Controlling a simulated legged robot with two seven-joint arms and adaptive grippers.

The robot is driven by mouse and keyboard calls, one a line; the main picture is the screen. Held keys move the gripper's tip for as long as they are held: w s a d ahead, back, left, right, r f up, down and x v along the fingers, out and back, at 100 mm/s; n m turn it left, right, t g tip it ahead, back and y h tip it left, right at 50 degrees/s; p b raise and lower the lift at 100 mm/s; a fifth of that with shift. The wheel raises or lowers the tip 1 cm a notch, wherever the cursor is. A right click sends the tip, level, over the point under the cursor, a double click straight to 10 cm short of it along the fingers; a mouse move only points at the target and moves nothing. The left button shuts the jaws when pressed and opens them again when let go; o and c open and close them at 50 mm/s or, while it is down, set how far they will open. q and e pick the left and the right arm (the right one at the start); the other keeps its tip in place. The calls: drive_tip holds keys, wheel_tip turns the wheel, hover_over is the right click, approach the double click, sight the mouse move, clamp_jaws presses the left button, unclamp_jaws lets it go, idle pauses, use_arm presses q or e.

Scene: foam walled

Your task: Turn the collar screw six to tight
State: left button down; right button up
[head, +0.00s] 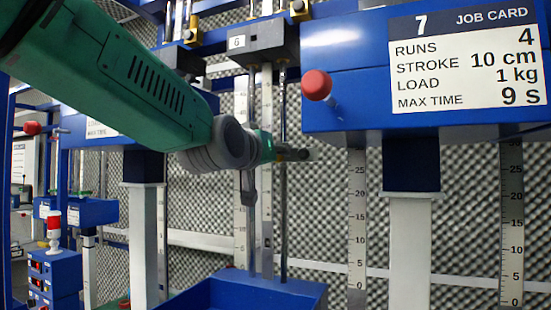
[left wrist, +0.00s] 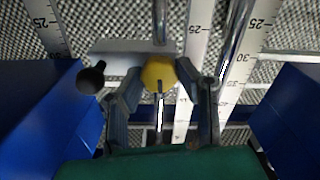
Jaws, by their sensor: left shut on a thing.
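The collar screw shows in the left wrist view as a yellow knob (left wrist: 158,73) with a thin shiny rod in line with it. My left gripper (left wrist: 158,78) is shut on it, with one dark finger on each side. A light grey plate (left wrist: 128,58) lies beside the knob, with a black round knob (left wrist: 92,77) at its outer end. In the head view my green left arm reaches from the upper left to the rods under the black block marked 6 (head: 236,42). The arm hides the yellow knob there. My right gripper is not in view.
A blue housing with a job card (head: 468,58) and a red knob (head: 316,85) stands close on the right. A blue tray (head: 245,292) sits below the rods. Upright scales (head: 357,220) and grey patterned foam are behind.

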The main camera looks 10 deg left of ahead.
use_arm(q)
drive_tip(key=shift+f+m, duration=0.1)
drive_tip(key=shift+m, duration=0.5)
drive_tip(key=c, duration=1.2)
unclamp_jaws()
drive_tip(key=r, duration=0.9)
drive_tip(key=shift+s+d+r, duration=0.1)
drive_tip(key=shift+s+r, duration=0.15)
drive_tip(key=shift+s, duration=0.05)
drive_tip(key=shift+w+r, duration=0.1)
drive_tip(key=shift+r, duration=0.25)
